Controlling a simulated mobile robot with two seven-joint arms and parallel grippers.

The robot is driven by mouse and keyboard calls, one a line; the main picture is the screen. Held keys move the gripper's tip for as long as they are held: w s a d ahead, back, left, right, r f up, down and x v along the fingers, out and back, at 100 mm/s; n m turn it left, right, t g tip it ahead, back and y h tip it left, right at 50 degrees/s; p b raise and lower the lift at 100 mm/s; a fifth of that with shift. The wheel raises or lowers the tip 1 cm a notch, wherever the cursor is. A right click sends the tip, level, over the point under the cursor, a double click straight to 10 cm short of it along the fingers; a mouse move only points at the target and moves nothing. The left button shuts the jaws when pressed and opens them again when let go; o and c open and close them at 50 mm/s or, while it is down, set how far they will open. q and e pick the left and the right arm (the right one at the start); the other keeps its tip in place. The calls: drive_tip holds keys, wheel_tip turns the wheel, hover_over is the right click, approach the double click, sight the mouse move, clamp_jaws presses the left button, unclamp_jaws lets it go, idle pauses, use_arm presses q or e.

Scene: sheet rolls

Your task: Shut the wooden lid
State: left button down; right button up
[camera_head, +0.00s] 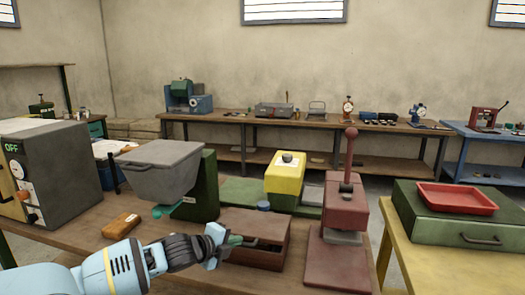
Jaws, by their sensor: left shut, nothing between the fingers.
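A brown wooden box (265,259) sits on the near workbench, left of the red press. Its wooden lid (262,222) appears raised at the back, with a dark gap between it and the box's front wall. My left gripper (232,242) is at the box's left front corner, shut and empty, its tips close to the gap. I cannot tell whether the tips touch the box or lid. The gripper hides part of the box's left side. My right gripper is not in view.
A red press (340,205) stands close to the box's right. A grey hopper (160,170) on a green machine stands at the left, with an orange-brown block (121,226) below it. A yellow-topped machine (286,172) is behind the box. A yellow table (420,247) is at the right.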

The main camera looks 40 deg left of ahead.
use_arm(q)
drive_tip(key=f, duration=0.4)
drive_tip(key=shift+s+d+f+b, duration=0.15)
drive_tip(key=shift+s+f+b, duration=0.15)
drive_tip(key=shift+s, duration=0.05)
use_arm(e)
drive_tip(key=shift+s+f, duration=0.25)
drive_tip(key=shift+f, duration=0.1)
